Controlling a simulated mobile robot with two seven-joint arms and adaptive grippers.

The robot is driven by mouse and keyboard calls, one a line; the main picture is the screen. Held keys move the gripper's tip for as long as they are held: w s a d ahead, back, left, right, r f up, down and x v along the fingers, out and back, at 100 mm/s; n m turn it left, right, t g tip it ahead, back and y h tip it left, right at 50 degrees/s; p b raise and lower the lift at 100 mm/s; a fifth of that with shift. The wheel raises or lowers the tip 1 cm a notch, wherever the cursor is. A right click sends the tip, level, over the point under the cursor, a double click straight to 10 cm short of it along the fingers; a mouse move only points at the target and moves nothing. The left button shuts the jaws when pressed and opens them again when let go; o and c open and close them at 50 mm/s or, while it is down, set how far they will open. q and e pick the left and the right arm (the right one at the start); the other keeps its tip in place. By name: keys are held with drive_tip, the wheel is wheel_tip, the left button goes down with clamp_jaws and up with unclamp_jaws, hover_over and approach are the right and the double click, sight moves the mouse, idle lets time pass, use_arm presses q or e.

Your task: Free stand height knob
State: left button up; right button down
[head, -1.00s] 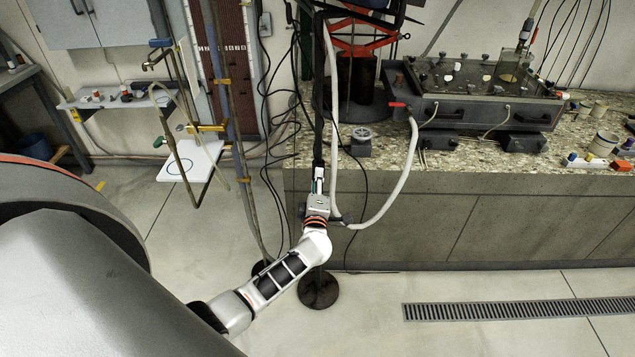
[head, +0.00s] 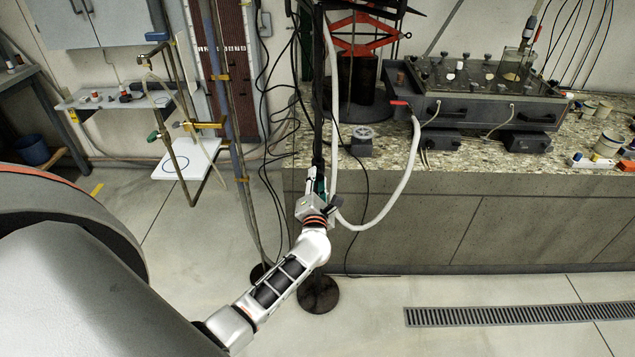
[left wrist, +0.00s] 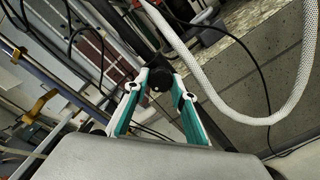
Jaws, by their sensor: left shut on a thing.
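The stand is a dark upright pole (head: 318,110) with a round black base (head: 318,294) on the floor before the counter. Its height knob (left wrist: 160,78) is a small black round part that shows in the left wrist view, between the white and teal fingers. My left gripper (head: 316,178) is at the pole, just below the counter-top level, and is shut on the knob. The fingers also show in the left wrist view (left wrist: 156,86). In the head view the fingers and pole hide the knob. My right gripper is out of view.
A white hose (head: 402,175) loops close to the right of the gripper. Thin black cables hang around the pole. The stone-topped counter (head: 470,178) with the seepage tank (head: 480,98) stands behind and right. Floor is clear around the drain grate (head: 500,314).

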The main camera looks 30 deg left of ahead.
use_arm(q)
drive_tip(key=shift+f+n, duration=0.15)
drive_tip(key=shift+n, duration=0.45)
drive_tip(key=o, duration=1.1)
drive_tip(key=v, duration=1.2)
